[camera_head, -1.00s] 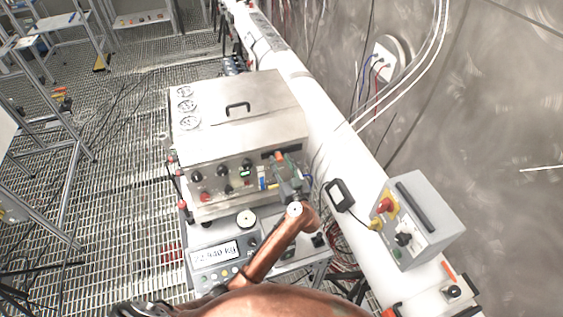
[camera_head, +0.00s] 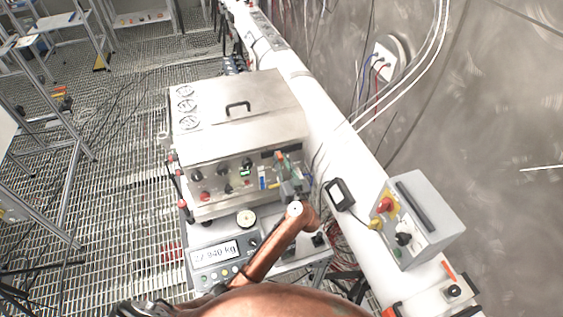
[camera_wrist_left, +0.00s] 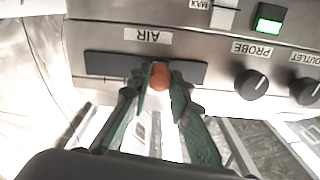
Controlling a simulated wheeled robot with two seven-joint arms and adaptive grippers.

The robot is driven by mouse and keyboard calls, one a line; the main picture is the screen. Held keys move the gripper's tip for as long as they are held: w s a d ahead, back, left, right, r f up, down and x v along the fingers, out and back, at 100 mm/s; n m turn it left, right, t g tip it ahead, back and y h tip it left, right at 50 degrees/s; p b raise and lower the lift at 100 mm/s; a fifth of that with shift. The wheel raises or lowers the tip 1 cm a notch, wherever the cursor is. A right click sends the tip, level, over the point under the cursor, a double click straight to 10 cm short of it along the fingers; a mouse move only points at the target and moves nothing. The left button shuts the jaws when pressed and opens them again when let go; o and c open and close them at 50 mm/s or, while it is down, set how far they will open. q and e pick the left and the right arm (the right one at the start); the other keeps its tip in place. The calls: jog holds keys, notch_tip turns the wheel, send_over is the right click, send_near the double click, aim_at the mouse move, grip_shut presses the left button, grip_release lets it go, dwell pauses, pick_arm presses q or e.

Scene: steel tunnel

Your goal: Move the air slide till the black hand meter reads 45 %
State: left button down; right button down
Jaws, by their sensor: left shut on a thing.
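The air slide's orange knob (camera_wrist_left: 160,76) sits in a dark horizontal slot (camera_wrist_left: 108,67) under an upside-down AIR label in the left wrist view. My left gripper (camera_wrist_left: 160,84) is shut on the knob, with its green fingers on either side. In the head view my left gripper (camera_head: 284,172) is at the right front of the steel cabinet (camera_head: 256,98). A black-framed device (camera_head: 339,194), perhaps the hand meter, is on the white pipe to the right; its reading cannot be made out. My right gripper is not in view.
A grey control box (camera_head: 416,218) with a red knob is at the right by the white pipe (camera_head: 345,150). Several dark knobs line the panel beside the slot. Open grating floor (camera_head: 110,180) lies to the left.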

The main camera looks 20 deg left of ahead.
pick_arm(q)
jog(key=shift+w+d+r+p, duration=0.1)
jog(key=shift+d+p, duration=0.1)
jog(key=shift+p, duration=0.15)
jog(key=shift+w+d+p, duration=0.7)
jog(key=shift+d+p, duration=0.35)
jog(key=shift+p, duration=0.15)
jog(key=shift+w+d, duration=0.15)
jog(key=shift+d, duration=0.05)
jog(key=c, duration=1.8)
grip_release()
jog(key=shift+o, duration=0.2)
